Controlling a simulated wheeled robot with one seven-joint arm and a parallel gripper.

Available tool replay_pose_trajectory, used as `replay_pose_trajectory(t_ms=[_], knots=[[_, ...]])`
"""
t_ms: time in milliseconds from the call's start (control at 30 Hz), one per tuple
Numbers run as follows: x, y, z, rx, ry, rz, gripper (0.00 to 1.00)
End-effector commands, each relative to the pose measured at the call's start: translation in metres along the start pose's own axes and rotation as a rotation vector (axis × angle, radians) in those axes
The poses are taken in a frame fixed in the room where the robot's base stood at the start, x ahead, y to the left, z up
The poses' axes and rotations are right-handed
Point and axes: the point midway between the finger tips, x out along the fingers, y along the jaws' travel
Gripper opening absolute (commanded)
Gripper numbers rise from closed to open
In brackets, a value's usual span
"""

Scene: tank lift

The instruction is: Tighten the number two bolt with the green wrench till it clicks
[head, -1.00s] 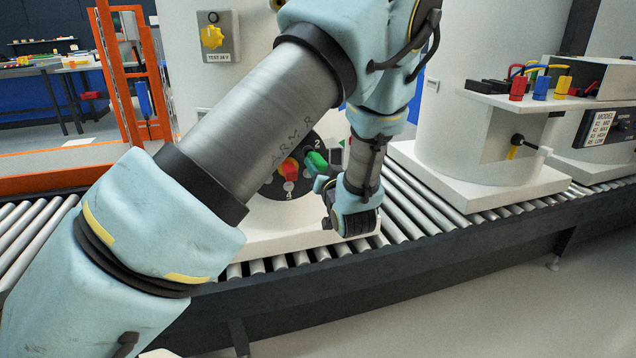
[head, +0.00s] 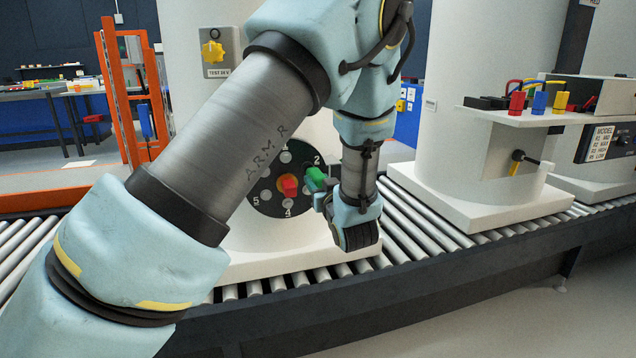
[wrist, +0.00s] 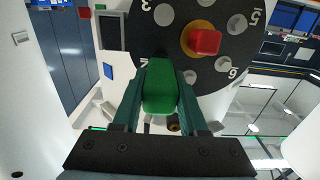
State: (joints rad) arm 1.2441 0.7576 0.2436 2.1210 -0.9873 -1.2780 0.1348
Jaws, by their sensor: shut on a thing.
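The green wrench (head: 316,179) is at the number two place on the dark round plate (head: 266,200) of the white tank. My gripper (head: 326,198) is shut on the wrench. The wrist view shows the green handle (wrist: 160,88) between my two fingers (wrist: 160,112), pointing towards the camera. The number two bolt is hidden behind the wrench, so I cannot tell how it is seated. A red knob-like piece (head: 289,186) on an orange base sits at the plate's middle. Part of the plate is hidden by my arm.
The tank stands on a roller conveyor (head: 405,225). A yellow test knob (head: 212,53) is above left. An orange frame (head: 125,100) stands behind left.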

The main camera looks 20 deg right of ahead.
Motion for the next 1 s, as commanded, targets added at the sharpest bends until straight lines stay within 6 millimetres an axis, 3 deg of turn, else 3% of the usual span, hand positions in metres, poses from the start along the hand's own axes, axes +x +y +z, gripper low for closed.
replay_pose_trajectory(t_ms=[267, 433, 567, 1000], knots=[[0.002, 0.000, -0.002, 0.007, 0.002, 0.000, 0.00], [0.002, 0.001, -0.009, 0.173, 0.001, 0.002, 0.00], [0.001, 0.001, -0.001, 0.170, 0.002, 0.001, 0.00], [-0.035, 0.001, -0.001, 0.169, 0.001, 0.001, 0.00]])
